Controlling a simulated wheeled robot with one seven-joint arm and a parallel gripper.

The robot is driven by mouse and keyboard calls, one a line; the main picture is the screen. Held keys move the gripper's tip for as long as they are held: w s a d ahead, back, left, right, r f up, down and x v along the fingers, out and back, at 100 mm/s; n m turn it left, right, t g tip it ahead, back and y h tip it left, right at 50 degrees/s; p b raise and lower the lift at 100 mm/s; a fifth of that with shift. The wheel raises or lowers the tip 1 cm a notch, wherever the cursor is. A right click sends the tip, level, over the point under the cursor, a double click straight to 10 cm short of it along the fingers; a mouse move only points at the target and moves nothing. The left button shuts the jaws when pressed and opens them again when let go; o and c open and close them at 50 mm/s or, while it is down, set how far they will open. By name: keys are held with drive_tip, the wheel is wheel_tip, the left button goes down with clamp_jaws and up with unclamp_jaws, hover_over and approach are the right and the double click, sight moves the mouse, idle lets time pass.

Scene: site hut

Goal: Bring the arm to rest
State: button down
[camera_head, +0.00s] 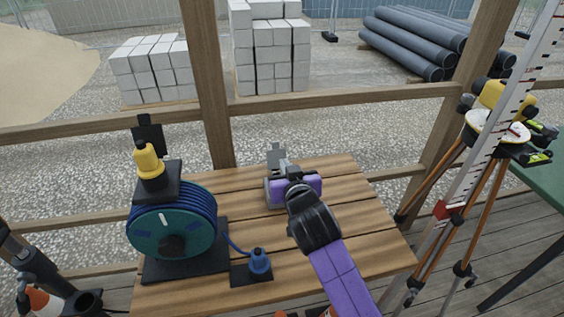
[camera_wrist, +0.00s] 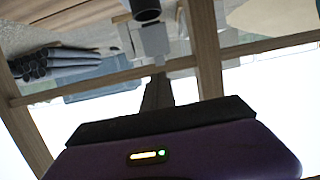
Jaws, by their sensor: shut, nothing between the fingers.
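My gripper (camera_head: 278,155) is over the middle of the wooden bench (camera_head: 345,185) in the head view, pointing away toward the rail. Its purple body and black wrist show behind the fingers, and my purple arm reaches in from the bottom edge. In the wrist view, the picture is upside down and the dark fingers (camera_wrist: 157,90) are together, with nothing held between them. The gripper's height above the bench is hard to tell.
Left on the bench stands a cable reel (camera_head: 172,222) with a yellow object (camera_head: 148,160) above it. A blue plug (camera_head: 260,262) sits near the front. A tripod (camera_head: 474,170) and measuring staff (camera_head: 500,110) stand at right. A timber rail (camera_head: 330,97) runs behind the bench.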

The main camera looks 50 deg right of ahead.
drive_tip(key=shift+v, duration=1.5)
wheel_tip(320, 180, up, 4)
drive_tip(key=w+a+n+t, duration=0.1)
drive_tip(key=a+n+t, duration=0.1)
drive_tip(key=a+t, duration=0.1)
drive_tip(key=s+a+f+n+t+y, duration=0.1)
drive_tip(key=s+a+n+t+y, duration=0.3)
drive_tip(key=a, duration=0.3)
drive_tip(key=s+a+f+g+y, duration=0.1)
drive_tip(key=s+a+f, duration=0.1)
drive_tip(key=s, duration=0.8)
drive_tip(key=s+a+f+g+y, duration=0.2)
drive_tip(key=s+a, duration=0.3)
drive_tip(key=s, duration=0.5)
drive_tip(key=s+a+f+g+y, duration=0.1)
drive_tip(key=s+a+f, duration=0.2)
drive_tip(key=s, duration=0.7)
drive_tip(key=shift+a+f+n+g, duration=0.3)
drive_tip(key=shift+f+n, duration=0.1)
drive_tip(key=shift+f, duration=0.2)
